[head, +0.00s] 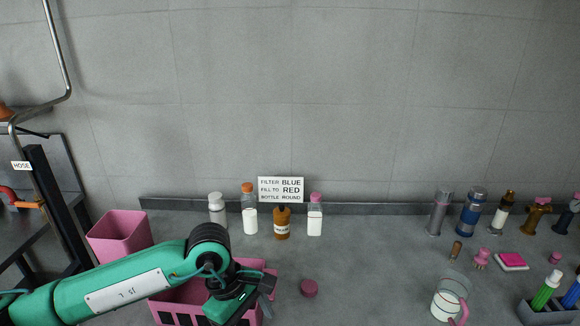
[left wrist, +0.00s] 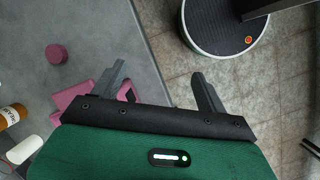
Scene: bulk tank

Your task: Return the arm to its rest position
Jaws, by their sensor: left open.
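My left arm, green with black joints, comes in from the left in the head view and reaches over the pink basket (head: 192,292). My left gripper (head: 262,290) is at the basket's right side, partly hidden by its own wrist. In the left wrist view the two dark fingers (left wrist: 162,88) are wide apart with nothing between them. They point past the grey counter edge toward the tiled floor. Part of the pink basket (left wrist: 72,96) shows beside the left finger. My right gripper is in neither view.
A pink bin (head: 120,235) stands at left. Several bottles, including a brown one (head: 282,226), line the back near a sign (head: 281,189). A pink cap (head: 309,288) lies right of the basket. A clear jug (head: 449,300) stands right. The counter between cap and jug is clear.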

